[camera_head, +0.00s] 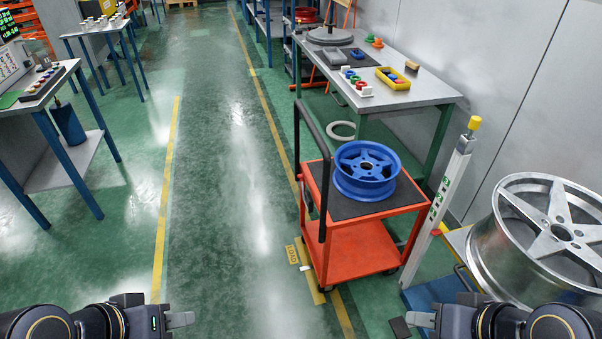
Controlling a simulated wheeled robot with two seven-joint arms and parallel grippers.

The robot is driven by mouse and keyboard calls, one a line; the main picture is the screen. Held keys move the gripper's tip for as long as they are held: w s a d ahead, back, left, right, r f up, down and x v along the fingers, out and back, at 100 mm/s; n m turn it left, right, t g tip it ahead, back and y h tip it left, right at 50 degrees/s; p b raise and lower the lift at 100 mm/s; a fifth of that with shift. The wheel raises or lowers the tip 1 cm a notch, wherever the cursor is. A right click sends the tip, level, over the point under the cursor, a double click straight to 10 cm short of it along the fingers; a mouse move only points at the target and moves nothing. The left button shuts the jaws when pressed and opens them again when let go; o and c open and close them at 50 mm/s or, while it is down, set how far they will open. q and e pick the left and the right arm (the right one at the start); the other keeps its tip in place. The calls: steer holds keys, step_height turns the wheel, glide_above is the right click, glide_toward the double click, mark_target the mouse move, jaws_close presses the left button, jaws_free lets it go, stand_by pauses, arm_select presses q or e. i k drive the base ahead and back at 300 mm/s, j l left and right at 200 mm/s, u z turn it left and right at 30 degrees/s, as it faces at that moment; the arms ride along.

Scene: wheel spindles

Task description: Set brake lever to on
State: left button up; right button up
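I cannot make out for certain which part is the brake lever. A pale upright post (446,193) with green marks and a yellow knob (474,123) stands just right of the red cart (350,252), leaning slightly right. My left gripper (188,320) is at the bottom left over bare floor, well away from the cart. My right gripper (413,319) is at the bottom, in front of the cart's right side and below the post. Neither gripper shows a held object; their finger gaps are unclear.
A blue wheel (367,171) lies on the cart's top, beside its black handle (318,165). A large silver wheel (545,240) stands at the right. A grey table (425,90) with small parts stands behind. The green floor aisle (220,170) is clear.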

mark_target(300, 176)
steer(key=i+j, duration=0.45)
steer(key=i+j+z, duration=0.1)
steer(key=i+j, duration=0.35)
steer(key=j, duration=0.15)
steer(key=i+j+z, duration=0.1)
steer(key=i+j, duration=0.45)
steer(key=i, duration=0.25)
steer(key=i+j, duration=0.1)
steer(key=i, duration=0.25)
steer(key=z, duration=0.05)
